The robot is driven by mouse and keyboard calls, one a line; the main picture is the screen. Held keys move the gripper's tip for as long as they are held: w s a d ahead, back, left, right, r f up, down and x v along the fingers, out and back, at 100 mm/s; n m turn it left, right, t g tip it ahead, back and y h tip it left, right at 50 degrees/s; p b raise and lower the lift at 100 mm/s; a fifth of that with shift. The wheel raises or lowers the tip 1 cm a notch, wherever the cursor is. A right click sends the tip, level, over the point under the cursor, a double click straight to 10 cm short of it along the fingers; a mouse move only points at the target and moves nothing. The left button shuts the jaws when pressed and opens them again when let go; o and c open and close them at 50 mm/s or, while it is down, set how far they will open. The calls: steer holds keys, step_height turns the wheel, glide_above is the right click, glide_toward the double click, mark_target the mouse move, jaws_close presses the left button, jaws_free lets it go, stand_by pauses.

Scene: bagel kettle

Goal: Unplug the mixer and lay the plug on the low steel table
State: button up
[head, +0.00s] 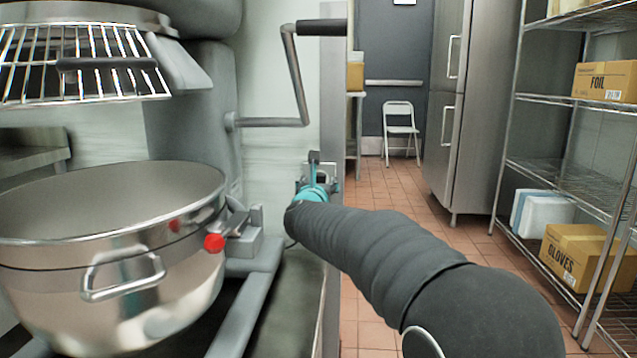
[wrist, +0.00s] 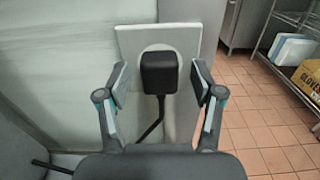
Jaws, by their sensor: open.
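The mixer (head: 190,110) stands at the left in the head view, with its steel bowl (head: 110,255) and wire guard. The black plug (wrist: 159,73) sits in the pale wall plate (wrist: 130,42) in the wrist view, its cord (wrist: 150,128) hanging down from it. My gripper (wrist: 160,82) is open, with one finger on each side of the plug and a gap to each. In the head view my gripper (head: 318,178) is at the wall plate, and my arm hides most of the plug. I cannot make out the low steel table for certain.
A wire shelf (head: 570,175) with a foil box (head: 605,82) and a gloves box (head: 580,258) stands at the right. A steel cabinet (head: 470,150) and a folding chair (head: 400,128) are farther back. The tiled floor (head: 385,230) between is clear.

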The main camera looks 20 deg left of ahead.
steer(key=shift+b, duration=0.35)
stand_by(0.3)
jaws_close()
steer(key=shift+s, duration=0.1)
steer(key=shift+b+v, duration=1.9)
steer(key=shift+v, duration=1)
